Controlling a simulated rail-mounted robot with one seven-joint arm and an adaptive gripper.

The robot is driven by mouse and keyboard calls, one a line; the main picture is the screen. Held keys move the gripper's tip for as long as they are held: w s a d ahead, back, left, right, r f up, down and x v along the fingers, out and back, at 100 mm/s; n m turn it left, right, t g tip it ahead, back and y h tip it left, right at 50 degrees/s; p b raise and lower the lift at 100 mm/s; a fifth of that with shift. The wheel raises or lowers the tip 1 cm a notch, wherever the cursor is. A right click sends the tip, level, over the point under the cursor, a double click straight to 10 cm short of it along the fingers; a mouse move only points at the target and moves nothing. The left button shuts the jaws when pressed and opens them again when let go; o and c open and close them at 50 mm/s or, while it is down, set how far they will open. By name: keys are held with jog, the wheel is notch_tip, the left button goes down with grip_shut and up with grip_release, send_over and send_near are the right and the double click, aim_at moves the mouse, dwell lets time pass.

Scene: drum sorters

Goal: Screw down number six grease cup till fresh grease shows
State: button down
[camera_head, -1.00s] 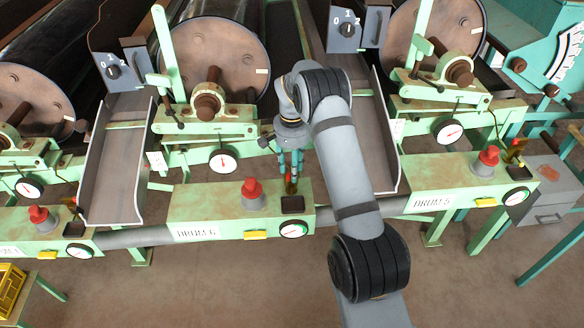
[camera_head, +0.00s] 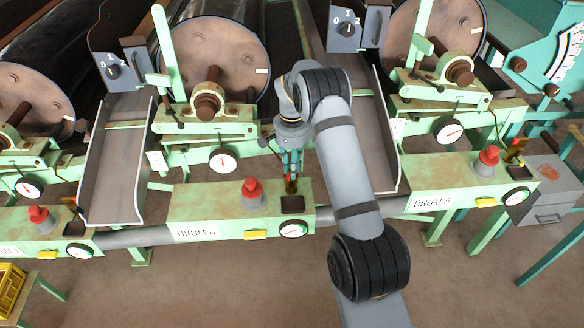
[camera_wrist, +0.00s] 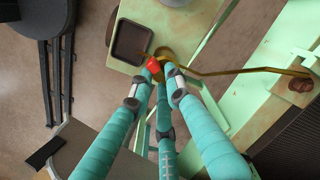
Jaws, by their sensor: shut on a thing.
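The number six grease cup (camera_wrist: 165,54) is a small brass cup with a thin brass pipe running right from it. It stands beside the dark square tray on the Drum 6 box (camera_head: 220,212). My gripper (camera_wrist: 161,70) points down with its teal fingers closed around the cup, which they partly hide. A small red-orange piece (camera_wrist: 152,65) shows between the fingertips. In the head view my gripper (camera_head: 291,178) is over the right end of the box, with an amber and red part below the fingertips. I cannot make out any grease.
A red knob (camera_head: 252,188) stands on the box left of my gripper. A dial (camera_head: 294,229) and a yellow block (camera_head: 255,234) are on its front. The Drum 6 end plate (camera_head: 215,58) is behind. A sloping chute (camera_head: 118,165) is at left. Drum 5 equipment (camera_head: 450,185) is at right.

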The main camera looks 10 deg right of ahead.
jog(key=shift+f, duration=0.1)
jog(key=m+b, duration=0.2)
jog(key=m, duration=0.1)
jog(key=shift+a+f+b, duration=0.1)
jog(key=shift+a+b, duration=0.05)
jog(key=shift+b, duration=0.15)
jog(key=m+b, duration=0.2)
jog(key=m, duration=0.1)
jog(key=shift+a+m, duration=0.1)
jog(key=shift+m, duration=0.3)
jog(key=m+b, duration=0.2)
jog(key=m, duration=0.2)
jog(key=shift+w, duration=0.15)
jog(key=shift+a+m+b, duration=0.1)
jog(key=shift+m+b, duration=0.55)
jog(key=shift+m, duration=1.15)
jog(key=shift+r, duration=0.2)
jog(key=c, duration=1.7)
grip_release()
jog(key=shift+o, duration=0.2)
